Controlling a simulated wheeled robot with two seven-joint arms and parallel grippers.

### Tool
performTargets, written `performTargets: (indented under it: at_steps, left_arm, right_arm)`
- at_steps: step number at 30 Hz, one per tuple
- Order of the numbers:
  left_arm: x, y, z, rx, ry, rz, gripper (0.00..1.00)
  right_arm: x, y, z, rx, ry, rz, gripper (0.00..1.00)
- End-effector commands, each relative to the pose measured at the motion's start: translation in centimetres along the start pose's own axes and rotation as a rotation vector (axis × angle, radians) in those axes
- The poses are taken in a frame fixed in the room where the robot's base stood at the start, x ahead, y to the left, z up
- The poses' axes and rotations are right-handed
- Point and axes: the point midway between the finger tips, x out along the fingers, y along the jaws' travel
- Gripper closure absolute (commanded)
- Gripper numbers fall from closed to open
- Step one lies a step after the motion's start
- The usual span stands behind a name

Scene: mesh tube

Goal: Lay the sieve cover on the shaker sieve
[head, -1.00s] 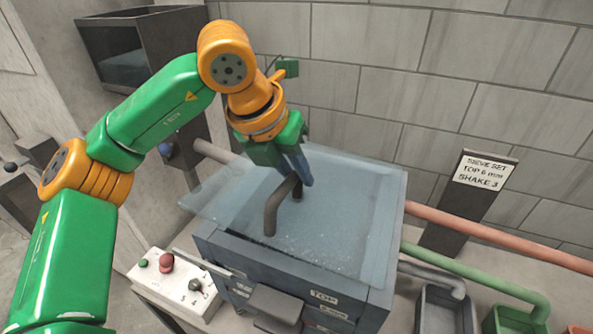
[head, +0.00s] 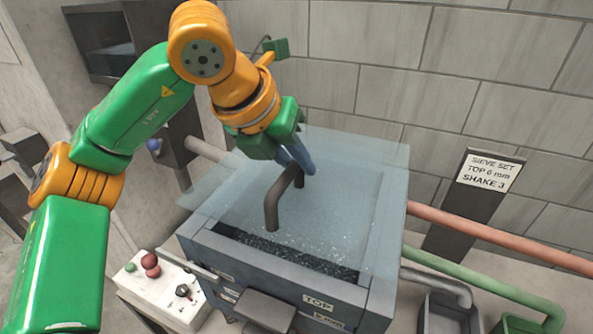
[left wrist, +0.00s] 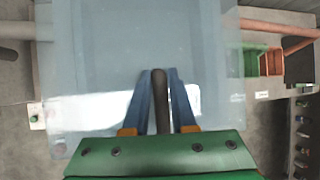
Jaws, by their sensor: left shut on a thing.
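The sieve cover (head: 335,190) is a clear, bluish sheet with a dark bent handle (head: 272,212) on top. My left gripper (head: 302,168) is shut on the back part of this handle; the left wrist view shows the handle (left wrist: 161,100) between its two blue fingers. The shaker sieve (head: 245,278) is a blue-grey box with a TOP label. The cover lies over most of its top, with a corner sticking out past the left side. A strip of dark grains shows along the front. I cannot tell whether the cover touches the rim. My right gripper is not in view.
A control box (head: 158,290) with red and green knobs stands at the front left. Red (head: 480,240) and green (head: 480,275) pipes run off to the right. A sign post (head: 455,215) and a block wall stand behind. Grey and green bins sit at the lower right.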

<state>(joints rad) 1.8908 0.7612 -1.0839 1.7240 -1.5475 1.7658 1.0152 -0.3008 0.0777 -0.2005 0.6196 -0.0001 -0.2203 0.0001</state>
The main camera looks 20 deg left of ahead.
Motion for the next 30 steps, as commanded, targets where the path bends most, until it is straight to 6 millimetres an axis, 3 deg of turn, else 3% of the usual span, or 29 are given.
performTargets:
  at_steps: [3, 12, 26, 27, 30]
  left_arm:
    - [1.7, 0.4, -0.9, 0.0, -0.004, -0.003, 1.0]
    - [4.2, 1.0, -2.4, 0.0, -0.004, -0.003, 1.0]
    - [4.7, 1.1, -2.6, 0.001, -0.004, -0.002, 1.0]
    - [4.7, 1.1, -2.6, 0.001, -0.004, -0.002, 0.73]
    - [4.7, 1.1, -2.7, 0.001, -0.003, -0.002, 0.46]
  right_arm:
    - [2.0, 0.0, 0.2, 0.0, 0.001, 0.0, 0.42]
    - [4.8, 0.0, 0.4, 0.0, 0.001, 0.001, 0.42]
    - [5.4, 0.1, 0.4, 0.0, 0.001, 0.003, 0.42]
    - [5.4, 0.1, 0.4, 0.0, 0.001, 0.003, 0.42]
    - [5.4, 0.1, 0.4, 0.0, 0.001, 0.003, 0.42]
